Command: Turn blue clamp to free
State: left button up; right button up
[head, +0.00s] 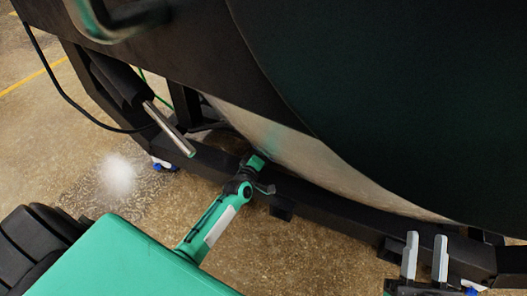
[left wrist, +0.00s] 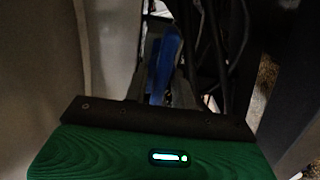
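In the left wrist view a blue part (left wrist: 165,65), which looks like the blue clamp, stands upright beyond my left gripper (left wrist: 160,75). The grey fingers reach toward it from the dark gripper body. The picture is dark, so I cannot tell whether they touch or grip it. In the head view the left gripper and this blue part cannot be made out. My right gripper (head: 425,242) is at the lower right of the head view, its two grey fingers apart with nothing between them, in front of the furnace's lower frame.
The large dark furnace drum (head: 400,100) fills the upper right. Its black base frame (head: 330,205) runs low across the floor. A metal-tipped bar (head: 170,130) sticks out at left, near a dark cable (head: 60,95). In the left wrist view dark cables (left wrist: 215,50) hang beside the blue part.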

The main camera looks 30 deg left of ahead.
pick_arm(q)
jog(key=shift+o, duration=0.4)
